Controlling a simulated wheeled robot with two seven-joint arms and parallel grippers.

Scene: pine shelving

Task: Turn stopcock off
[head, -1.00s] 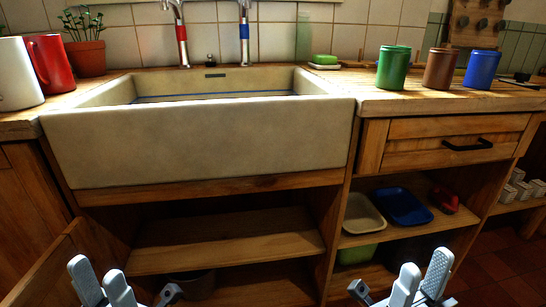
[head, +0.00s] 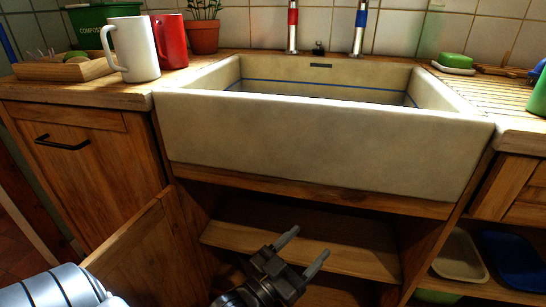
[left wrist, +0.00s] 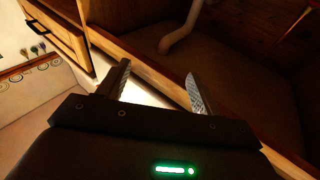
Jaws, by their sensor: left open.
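I cannot make out a stopcock in either view. The cabinet under the sink is open, with a wooden shelf (head: 330,255) inside. A pale curved pipe (left wrist: 182,32) shows inside a wooden cabinet in the left wrist view. My left gripper (head: 301,250) is open and empty in front of the lower opening under the sink, its fingers pointing up and to the right. Its two fingers also show apart in the left wrist view (left wrist: 157,76), with nothing between them. My right gripper is out of view.
The pale sink (head: 320,145) overhangs the opening. A wooden door (head: 135,250) stands open at its left. A white mug (head: 140,50) and red mug (head: 170,42) stand on the counter. A beige tray (head: 459,255) and blue tray (head: 512,260) lie on the right shelf.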

